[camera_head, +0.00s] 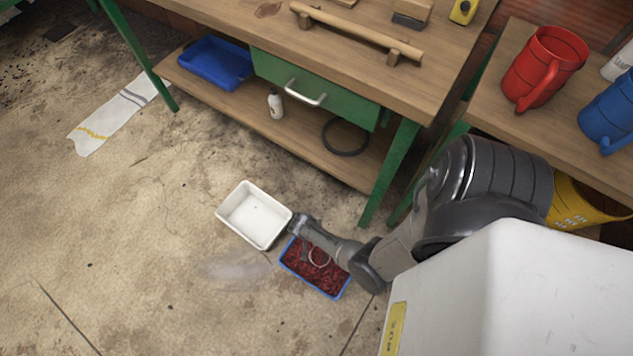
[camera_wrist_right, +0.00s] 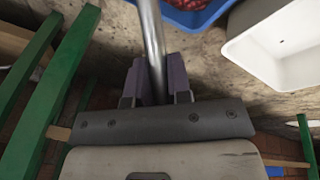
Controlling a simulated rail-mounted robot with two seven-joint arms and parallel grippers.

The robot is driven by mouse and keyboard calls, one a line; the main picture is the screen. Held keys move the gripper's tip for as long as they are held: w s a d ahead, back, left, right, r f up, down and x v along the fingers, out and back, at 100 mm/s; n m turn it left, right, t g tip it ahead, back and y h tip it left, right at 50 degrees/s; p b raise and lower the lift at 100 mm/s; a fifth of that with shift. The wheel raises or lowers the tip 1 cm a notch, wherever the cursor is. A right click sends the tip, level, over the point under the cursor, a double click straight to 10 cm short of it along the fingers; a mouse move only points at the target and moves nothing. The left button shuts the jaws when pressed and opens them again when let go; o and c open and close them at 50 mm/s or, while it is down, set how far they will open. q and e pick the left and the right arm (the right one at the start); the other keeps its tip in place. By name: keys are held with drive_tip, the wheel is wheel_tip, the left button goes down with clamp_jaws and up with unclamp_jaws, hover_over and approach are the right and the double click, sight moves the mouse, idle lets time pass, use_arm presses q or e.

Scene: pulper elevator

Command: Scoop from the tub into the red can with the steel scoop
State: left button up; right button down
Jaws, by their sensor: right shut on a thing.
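A blue tub (camera_head: 333,292) with red contents stands on the floor, partly covered by my right arm; its edge also shows at the top of the right wrist view (camera_wrist_right: 205,22). My right gripper (camera_head: 299,226) is low beside and over the tub. In the wrist view its fingers (camera_wrist_right: 153,85) are shut on the steel handle of the scoop (camera_wrist_right: 152,35). A pale ring over the red contents may be the scoop's rim; the scoop's bowl is not clear. The red can (camera_head: 543,67), with a handle, stands upright on the right bench. My left gripper is not in view.
A white tray (camera_head: 236,232) stands on the floor beside the blue tub, left of it. A blue jug (camera_head: 607,112) stands near the red can, and a yellow container (camera_head: 575,205) is below. Green table legs (camera_head: 390,172) are close behind. The left floor is mostly clear.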

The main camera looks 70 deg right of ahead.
drive_tip(key=r+g+p, duration=0.1)
drive_tip(key=w+r+g, duration=0.1)
drive_tip(key=r+g, duration=0.1)
drive_tip(key=r+g+p, duration=0.1)
drive_tip(key=r, duration=0.1)
drive_tip(key=shift+w+d+n+g+y+p, duration=0.2)
drive_tip(key=shift+w+n+g+y+p, duration=0.1)
drive_tip(key=shift+w+p, duration=0.1)
idle(0.9)
drive_tip(key=shift+f, duration=0.1)
